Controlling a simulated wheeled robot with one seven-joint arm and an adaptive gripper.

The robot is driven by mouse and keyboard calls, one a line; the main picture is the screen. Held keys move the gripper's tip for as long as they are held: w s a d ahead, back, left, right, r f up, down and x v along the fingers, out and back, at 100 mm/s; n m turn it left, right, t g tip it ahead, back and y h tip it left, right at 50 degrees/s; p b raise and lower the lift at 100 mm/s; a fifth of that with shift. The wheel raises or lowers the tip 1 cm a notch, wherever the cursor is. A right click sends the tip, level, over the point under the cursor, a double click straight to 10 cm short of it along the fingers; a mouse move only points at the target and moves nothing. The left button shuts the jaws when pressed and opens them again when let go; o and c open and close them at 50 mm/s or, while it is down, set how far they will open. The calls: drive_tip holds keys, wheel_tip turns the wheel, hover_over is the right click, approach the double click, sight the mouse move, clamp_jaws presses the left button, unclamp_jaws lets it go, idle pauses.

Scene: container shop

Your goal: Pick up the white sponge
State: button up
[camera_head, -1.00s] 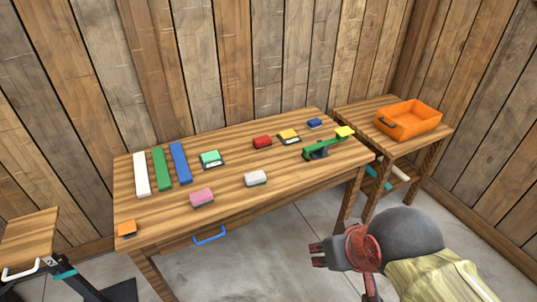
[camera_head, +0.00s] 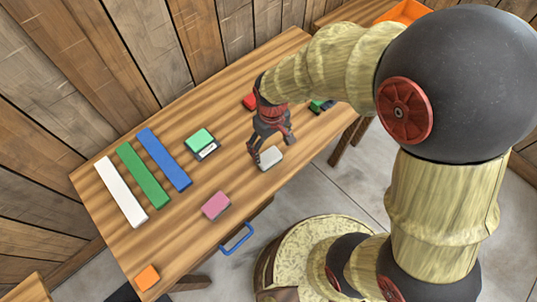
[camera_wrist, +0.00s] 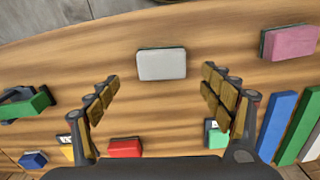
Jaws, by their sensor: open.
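The white sponge (camera_head: 270,158) lies flat on the wooden table (camera_head: 185,230), close to its front edge. It also shows in the wrist view (camera_wrist: 162,64), ahead of the fingertips and roughly centred between them. My gripper (camera_head: 271,150) is above the table right by the sponge, fingers pointing down. In the wrist view my gripper (camera_wrist: 160,84) has its two fingers spread wide, with nothing between them. In the head view the fingers stand in front of the sponge's left side; I cannot tell whether they touch it.
A pink sponge (camera_head: 216,205) lies left of the white one. A green sponge (camera_head: 199,139) sits on a small scale. A red block (camera_wrist: 125,148) and white, green and blue bars (camera_head: 165,160) lie further off. An orange bin (camera_head: 405,12) stands on the side table.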

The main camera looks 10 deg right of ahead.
sight(269, 156)
drive_tip(key=shift+o, duration=0.3)
wheel_tip(269, 156, down, 3)
drive_tip(key=shift+s+a+r+b, duration=0.1)
drive_tip(key=shift+s+a+b, duration=0.05)
drive_tip(key=shift+b, duration=0.2)
drive_tip(key=f, duration=0.2)
drive_tip(key=f+b, duration=0.1)
drive_tip(key=f, duration=0.1)
drive_tip(key=f+b, duration=0.1)
drive_tip(key=f, duration=0.1)
drive_tip(key=shift+w+a, duration=0.1)
drive_tip(key=shift+w, duration=0.25)
drive_tip(key=shift+r, duration=0.1)
drive_tip(key=shift+c, duration=1.1)
drive_tip(key=c, duration=1)
